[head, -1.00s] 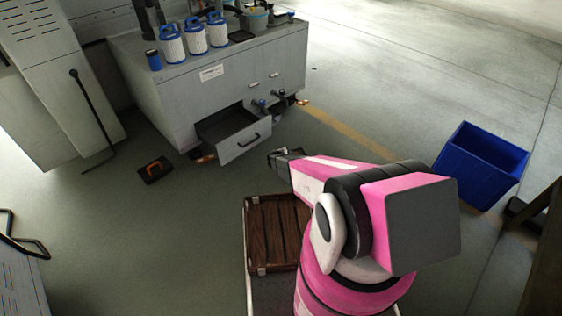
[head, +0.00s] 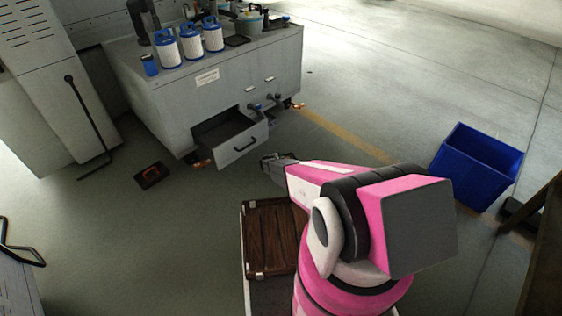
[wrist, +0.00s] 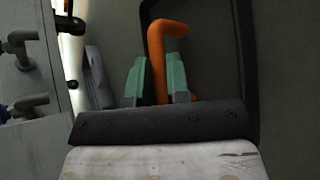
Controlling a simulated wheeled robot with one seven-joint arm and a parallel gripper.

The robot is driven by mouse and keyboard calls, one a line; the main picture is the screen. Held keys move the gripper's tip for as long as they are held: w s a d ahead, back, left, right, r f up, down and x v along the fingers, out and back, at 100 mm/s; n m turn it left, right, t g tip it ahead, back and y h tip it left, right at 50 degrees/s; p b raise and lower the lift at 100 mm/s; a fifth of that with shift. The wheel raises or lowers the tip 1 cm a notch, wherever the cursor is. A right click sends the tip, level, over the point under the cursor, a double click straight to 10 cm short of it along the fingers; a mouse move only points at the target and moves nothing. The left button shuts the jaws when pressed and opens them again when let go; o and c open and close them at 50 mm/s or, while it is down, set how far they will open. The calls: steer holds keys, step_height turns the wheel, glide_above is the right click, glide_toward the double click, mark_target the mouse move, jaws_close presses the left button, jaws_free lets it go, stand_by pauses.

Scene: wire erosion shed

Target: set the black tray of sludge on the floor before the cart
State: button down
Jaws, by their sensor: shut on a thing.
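My gripper (head: 268,164) is in front of the grey cabinet's open drawer. In the wrist view its green jaws (wrist: 155,85) are shut on an orange handle (wrist: 157,58). Around the handle shows a black rim (wrist: 247,60) with a dull dark inside, which looks like the black tray. In the head view I cannot make out this tray behind my gripper and arm.
A handled grey unit (head: 18,285), perhaps the cart, stands bottom left. A blue bin (head: 478,165) stands right. The floor left of my arm is mostly clear.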

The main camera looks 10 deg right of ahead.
stand_by(0.3)
steer(key=c, duration=1.1)
jaws_free()
steer(key=shift+f, duration=0.1)
steer(key=v, duration=1.2)
steer(key=shift+d, duration=0.1)
steer(key=s+d+r+m+g, duration=0.25)
steer(key=s+r, duration=0.25)
steer(key=r, duration=0.3)
steer(key=s+d+r+m+g+y, duration=0.15)
steer(key=s+d+r+m, duration=0.3)
steer(key=r, duration=0.45)
steer(key=s+d+r+m+g, duration=0.25)
steer(key=s+r, duration=0.25)
steer(key=r, duration=0.3)
steer(key=s+a+r+m+g+y, duration=0.1)
steer(key=s+r+m+y, duration=0.5)
steer(key=s+r, duration=1.1)
steer(key=shift+a+r+m+g+y, duration=0.35)
steer(key=shift+r+m+g, duration=0.15)
steer(key=shift+m, duration=0.15)
